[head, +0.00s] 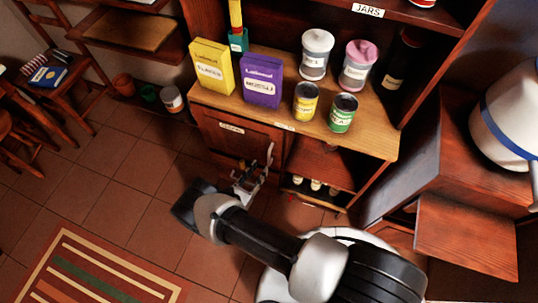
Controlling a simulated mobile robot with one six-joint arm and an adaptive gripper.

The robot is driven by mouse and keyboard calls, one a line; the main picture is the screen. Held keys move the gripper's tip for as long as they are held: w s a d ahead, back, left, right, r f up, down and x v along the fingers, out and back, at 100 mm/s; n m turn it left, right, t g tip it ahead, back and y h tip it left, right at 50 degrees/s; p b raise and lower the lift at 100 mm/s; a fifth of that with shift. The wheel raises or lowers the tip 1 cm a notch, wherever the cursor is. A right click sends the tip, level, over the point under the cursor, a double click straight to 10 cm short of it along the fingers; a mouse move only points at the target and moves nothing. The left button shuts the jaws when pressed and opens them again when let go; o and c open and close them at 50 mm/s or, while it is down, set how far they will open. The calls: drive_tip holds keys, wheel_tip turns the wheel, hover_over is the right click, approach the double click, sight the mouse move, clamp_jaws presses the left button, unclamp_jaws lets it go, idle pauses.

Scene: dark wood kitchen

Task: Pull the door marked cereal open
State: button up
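A dark red-brown wooden door (219,138) is in the lower left of the cabinet, under the light wood counter. It carries a small pale label (232,128) whose text is too small to read. The door looks shut. My gripper (256,163) is in front of the door's lower right part, with its fingers spread apart and nothing visible between them. I cannot tell whether it touches the door. No handle can be made out; the gripper covers part of the door.
The counter (285,120) above holds a yellow box (211,67), a purple box (262,81), jars and cans. Open shelves (325,165) with small jars are right of the door. A wooden box-like unit (465,235) stands right. Tiled floor (130,165) is clear to the left.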

sight(269, 156)
drive_tip(key=b+x, duration=0.1)
drive_tip(key=x, duration=0.7)
drive_tip(key=shift+d, duration=0.1)
clamp_jaws()
drive_tip(key=shift+d, duration=0.1)
idle(0.4)
